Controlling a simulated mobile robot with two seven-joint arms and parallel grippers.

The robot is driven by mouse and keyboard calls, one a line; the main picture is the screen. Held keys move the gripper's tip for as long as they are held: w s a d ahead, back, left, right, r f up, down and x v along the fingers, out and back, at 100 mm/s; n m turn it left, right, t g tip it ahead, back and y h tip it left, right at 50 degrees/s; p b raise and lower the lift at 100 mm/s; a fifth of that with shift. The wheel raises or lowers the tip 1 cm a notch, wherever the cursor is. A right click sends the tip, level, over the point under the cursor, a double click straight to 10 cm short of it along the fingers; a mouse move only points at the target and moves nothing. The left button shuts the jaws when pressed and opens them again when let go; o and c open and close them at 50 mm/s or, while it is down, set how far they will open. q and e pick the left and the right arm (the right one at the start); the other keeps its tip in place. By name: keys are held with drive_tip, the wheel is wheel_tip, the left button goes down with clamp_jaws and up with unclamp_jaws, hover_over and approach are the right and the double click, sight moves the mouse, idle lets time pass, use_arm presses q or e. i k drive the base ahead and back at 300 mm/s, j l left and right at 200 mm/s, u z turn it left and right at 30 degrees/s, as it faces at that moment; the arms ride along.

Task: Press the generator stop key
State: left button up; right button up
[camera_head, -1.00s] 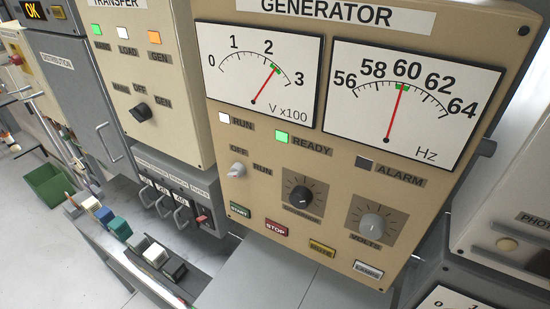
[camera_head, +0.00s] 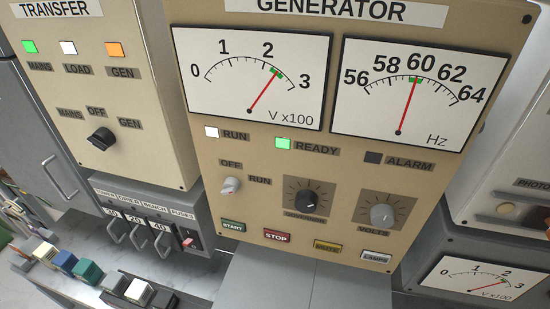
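The generator panel (camera_head: 215,175) is a tan box with two meters in the upper half. The red stop key (camera_head: 277,237), labelled STOP, sits in its bottom row. It lies between the green start key (camera_head: 233,226) and the yellow mute key (camera_head: 327,247). A white lamps key (camera_head: 376,257) is at the right end of the row. Nothing covers the stop key. The RUN lamp (camera_head: 211,132) looks white and the READY lamp (camera_head: 283,143) is green. The OFF/RUN switch (camera_head: 231,186) is above the start key. Neither gripper is in view.
Left of the generator is the transfer panel (camera_head: 150,120), with a fuse box (camera_head: 186,213) and its handles below. Several coloured blocks stand on a shelf at lower left. Another voltmeter (camera_head: 485,277) is at lower right. The space in front of the keys is clear.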

sight(272, 235)
drive_tip(key=k+u, duration=0.1)
drive_tip(key=u, duration=0.3)
drive_tip(key=k+u, duration=0.15)
drive_tip(key=u, duration=0.2)
drive_tip(key=k+u, duration=0.1)
drive_tip(key=u, duration=0.3)
